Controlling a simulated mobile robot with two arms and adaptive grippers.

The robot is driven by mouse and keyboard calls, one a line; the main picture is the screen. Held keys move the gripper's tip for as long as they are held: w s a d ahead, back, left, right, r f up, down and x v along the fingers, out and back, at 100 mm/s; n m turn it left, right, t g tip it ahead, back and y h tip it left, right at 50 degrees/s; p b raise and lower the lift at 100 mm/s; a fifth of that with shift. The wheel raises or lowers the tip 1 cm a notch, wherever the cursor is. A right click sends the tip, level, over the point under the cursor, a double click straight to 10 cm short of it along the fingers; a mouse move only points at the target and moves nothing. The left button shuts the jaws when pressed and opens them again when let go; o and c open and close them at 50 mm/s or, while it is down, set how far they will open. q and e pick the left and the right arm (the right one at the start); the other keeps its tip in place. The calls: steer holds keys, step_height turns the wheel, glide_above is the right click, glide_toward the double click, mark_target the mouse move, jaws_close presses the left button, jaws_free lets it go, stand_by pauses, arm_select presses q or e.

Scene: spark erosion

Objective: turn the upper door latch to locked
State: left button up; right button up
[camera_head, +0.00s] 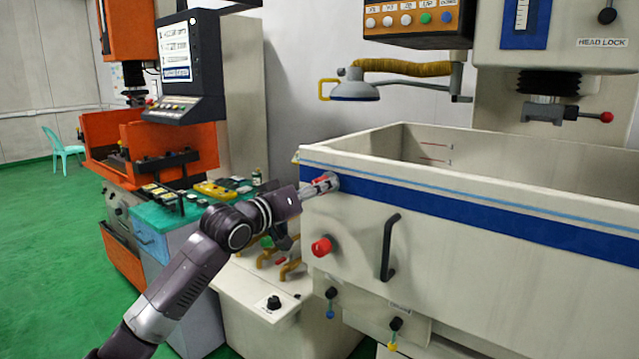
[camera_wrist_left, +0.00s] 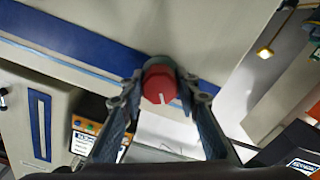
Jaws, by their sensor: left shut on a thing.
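The upper door latch is a red knob (camera_wrist_left: 157,84) with a white line on its face, at the blue-striped corner of the tank. My left gripper (camera_wrist_left: 161,90) is shut on it, with one finger on each side, in the left wrist view. In the head view my left gripper (camera_head: 322,185) reaches the left end of the blue stripe and mostly hides this latch. A lower red latch knob (camera_head: 322,247) sits below it on the tank door (camera_head: 455,265), left of a black handle (camera_head: 389,247). My right gripper is not in view.
A lamp (camera_head: 355,88) on a yellow hose hangs above the tank. A teal-topped cart (camera_head: 150,218) with small items and a low cabinet with yellow-brown handles (camera_head: 290,272) stand by my left arm.

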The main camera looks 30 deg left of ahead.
arm_select(q)
steer(key=n+p, duration=0.2)
steer(key=n, duration=0.2)
steer(key=shift+r+p, duration=0.2)
steer(key=shift+p, duration=0.2)
steer(key=n+p, duration=0.4)
steer(key=shift+f+n+p, duration=0.1)
steer(key=shift+n+p, duration=1.4)
steer(key=shift+p, duration=0.05)
steer(key=o, duration=1.2)
steer(key=shift+c, duration=0.2)
steer(key=s+a, duration=0.1)
steer(key=s, duration=1.1)
steer(key=shift+f, duration=0.1)
